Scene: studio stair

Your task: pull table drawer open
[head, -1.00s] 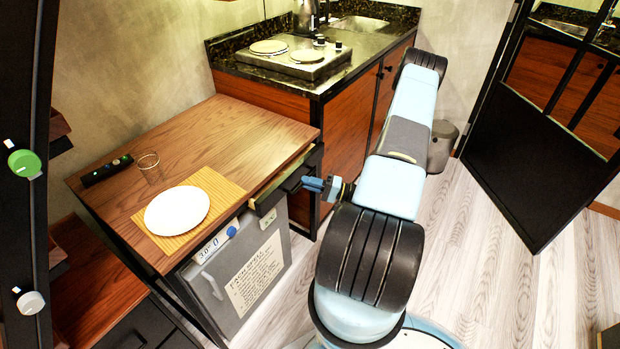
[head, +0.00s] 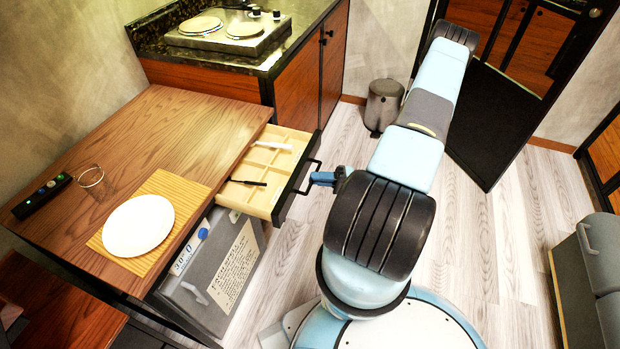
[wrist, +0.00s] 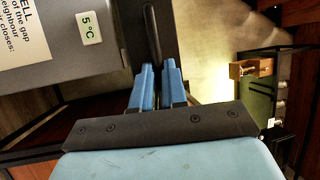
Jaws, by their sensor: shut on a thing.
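The table drawer (head: 262,175) stands well out from under the right edge of the wooden table (head: 170,125). Its pale inside has compartments, with a white item (head: 272,145) and a dark item (head: 247,183) lying in it. The drawer has a black front with a black bar handle (head: 312,172). My gripper (head: 322,178) is at the handle, on the outer side of the drawer front. In the wrist view my blue fingers (wrist: 158,75) are shut on the dark handle bar (wrist: 152,35).
A white plate (head: 138,226) on a mat, a glass (head: 91,176) and a dark remote-like device (head: 41,196) stand on the table. A grey fridge (head: 215,275) is under it. A bin (head: 384,104) stands by the wall.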

